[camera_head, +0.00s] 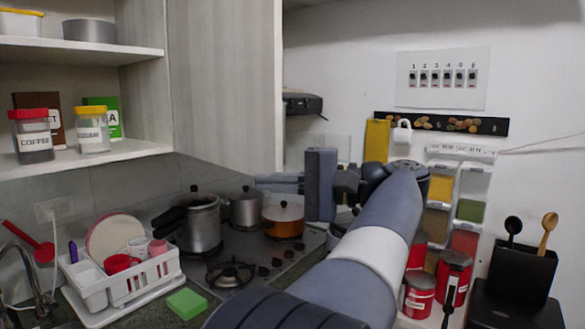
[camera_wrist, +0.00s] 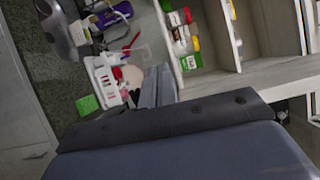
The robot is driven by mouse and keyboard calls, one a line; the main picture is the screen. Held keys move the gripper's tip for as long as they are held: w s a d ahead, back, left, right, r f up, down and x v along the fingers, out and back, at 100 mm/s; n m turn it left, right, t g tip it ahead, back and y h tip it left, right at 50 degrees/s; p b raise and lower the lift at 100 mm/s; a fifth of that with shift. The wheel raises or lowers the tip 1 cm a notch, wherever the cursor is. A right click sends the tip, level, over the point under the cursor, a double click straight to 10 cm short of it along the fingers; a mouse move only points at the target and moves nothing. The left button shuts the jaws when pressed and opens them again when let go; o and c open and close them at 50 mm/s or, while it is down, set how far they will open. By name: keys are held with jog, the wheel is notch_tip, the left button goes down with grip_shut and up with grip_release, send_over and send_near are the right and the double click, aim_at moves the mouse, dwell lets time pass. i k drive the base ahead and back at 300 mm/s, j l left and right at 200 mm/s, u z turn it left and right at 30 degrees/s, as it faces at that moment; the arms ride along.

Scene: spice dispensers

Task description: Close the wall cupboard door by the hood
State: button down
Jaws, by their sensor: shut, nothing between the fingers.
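The wall cupboard door (camera_head: 225,85) is a pale wood-grain panel standing open, swung out to the right of the cupboard's shelves (camera_head: 85,157). The dark hood (camera_head: 303,103) shows just past the door's right edge, partly hidden by it. My gripper (camera_head: 264,182) is shut and empty, its fingertips pointing left by the door's lower right corner. I cannot tell whether they touch the door. In the wrist view my closed fingers (camera_wrist: 158,87) point up the picture, beside the pale door panel (camera_wrist: 240,82), with the open shelves (camera_wrist: 215,75) beyond.
The shelves hold a coffee jar (camera_head: 32,135), a yellow-lidded jar (camera_head: 91,130) and a grey pan (camera_head: 90,30). Below are a hob with pots (camera_head: 199,222), a dish rack (camera_head: 125,285) and a green sponge (camera_head: 187,303). Red canisters (camera_head: 420,295) stand at right.

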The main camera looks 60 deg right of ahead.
aim_at(225, 56)
jog(key=l+z, duration=0.1)
jog(key=z, duration=0.8)
jog(key=l+z, duration=0.15)
jog(key=z, duration=0.3)
jog(key=i+z, duration=0.1)
jog(key=z, duration=0.3)
jog(key=l+z, duration=0.1)
jog(key=z, duration=0.35)
jog(key=i+z, duration=0.1)
jog(key=z, duration=0.35)
jog(key=i+l+u, duration=0.2)
jog(key=u, duration=0.45)
jog(key=l+u, duration=0.1)
jog(key=u, duration=0.4)
jog(key=i+u, duration=0.1)
jog(key=u, duration=0.35)
jog(key=l+u, duration=0.1)
jog(key=u, duration=0.35)
jog(key=l+u, duration=0.1)
jog(key=u, duration=0.85)
